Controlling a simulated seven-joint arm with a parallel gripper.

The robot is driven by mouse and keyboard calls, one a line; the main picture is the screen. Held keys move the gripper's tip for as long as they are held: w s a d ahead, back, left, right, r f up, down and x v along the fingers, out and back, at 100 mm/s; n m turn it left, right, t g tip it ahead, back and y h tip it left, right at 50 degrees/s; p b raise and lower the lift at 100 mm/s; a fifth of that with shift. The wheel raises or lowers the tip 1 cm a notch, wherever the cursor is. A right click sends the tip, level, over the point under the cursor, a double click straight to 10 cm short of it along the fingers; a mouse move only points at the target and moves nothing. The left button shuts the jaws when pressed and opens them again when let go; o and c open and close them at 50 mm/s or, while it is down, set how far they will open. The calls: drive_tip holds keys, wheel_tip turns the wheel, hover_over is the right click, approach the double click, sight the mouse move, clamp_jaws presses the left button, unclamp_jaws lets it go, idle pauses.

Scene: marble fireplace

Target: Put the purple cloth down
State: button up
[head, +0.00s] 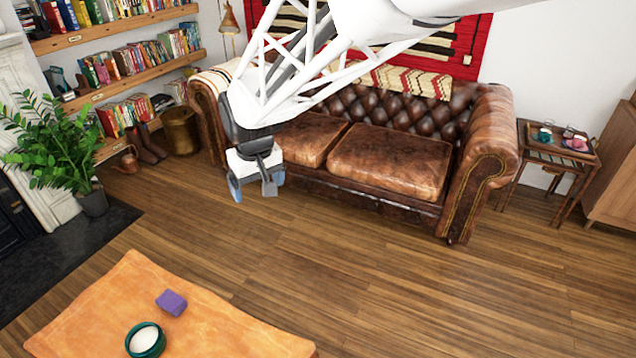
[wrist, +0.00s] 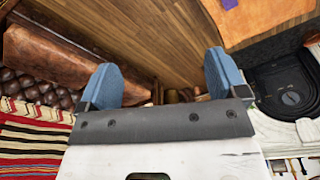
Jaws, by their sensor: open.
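A small purple cloth (head: 171,302), folded into a block, lies on the orange-brown table (head: 90,310) at the lower left of the head view. A purple patch, likely the same cloth (wrist: 229,4), shows at the top edge of the wrist view, on the orange table top (wrist: 262,20). My gripper (head: 254,190) hangs in the air in front of the sofa, well away from the cloth. In the wrist view its two blue fingers (wrist: 162,85) stand wide apart with nothing between them.
A green bowl with white contents (head: 145,340) stands on the table close to the cloth. A brown leather sofa (head: 390,160) is behind my gripper. A potted plant (head: 60,150) stands at the left, a side table with a tray (head: 556,142) at the right. The wooden floor (head: 400,290) is clear.

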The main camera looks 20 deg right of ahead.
drive_tip(key=s+d+r+m, duration=0.1)
drive_tip(key=s+d, duration=0.4)
drive_tip(key=s, duration=0.7)
drive_tip(key=s+d+r+m, duration=0.2)
drive_tip(key=s+d, duration=0.4)
drive_tip(key=s, duration=0.6)
drive_tip(key=shift+r+t, duration=0.4)
drive_tip(key=shift+r, duration=0.5)
drive_tip(key=shift+o, duration=0.4)
